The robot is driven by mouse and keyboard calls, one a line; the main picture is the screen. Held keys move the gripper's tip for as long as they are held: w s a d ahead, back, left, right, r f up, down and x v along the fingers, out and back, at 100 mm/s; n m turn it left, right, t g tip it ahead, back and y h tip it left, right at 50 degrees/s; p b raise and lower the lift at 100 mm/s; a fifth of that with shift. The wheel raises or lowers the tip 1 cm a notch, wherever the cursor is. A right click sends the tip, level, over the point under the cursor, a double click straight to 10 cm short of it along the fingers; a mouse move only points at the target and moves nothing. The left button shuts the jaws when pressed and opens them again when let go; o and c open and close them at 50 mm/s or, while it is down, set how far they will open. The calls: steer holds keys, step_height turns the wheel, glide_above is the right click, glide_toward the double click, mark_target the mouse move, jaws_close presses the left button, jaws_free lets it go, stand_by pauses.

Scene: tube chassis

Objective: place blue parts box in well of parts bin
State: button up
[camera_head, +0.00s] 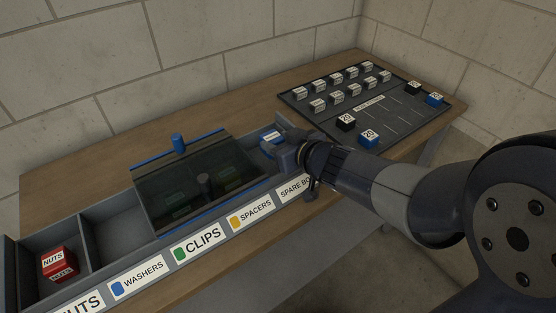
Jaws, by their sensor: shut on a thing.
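The blue parts box (268,136) has a pale label on top and shows at the right-end well of the parts bin, above the "SPARE BO..." label (294,188). My gripper (281,147) is shut on the box from the right. The gripper hides part of the box, and I cannot tell whether the box touches the well floor. The long grey parts bin (172,257) has labels for nuts, washers, clips and spacers along its front. The well above the washers label (137,278) is open and empty. A red nuts box (58,263) sits in the left well.
A dark tray (390,122) at the back right holds several pale boxes and black and blue blocks. Block walls stand behind the wooden bench (85,171).

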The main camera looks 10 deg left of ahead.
steer(key=shift+f+b, duration=1.05)
steer(key=shift+f, duration=0.9)
steer(key=shift+f, duration=0.2)
steer(key=o, duration=1)
steer(key=shift+s+d+r, duration=0.15)
steer(key=shift+d+r, duration=0.05)
steer(key=shift+r, duration=0.2)
steer(key=shift+p+v, duration=2.1)
steer(key=shift+v, duration=3.65)
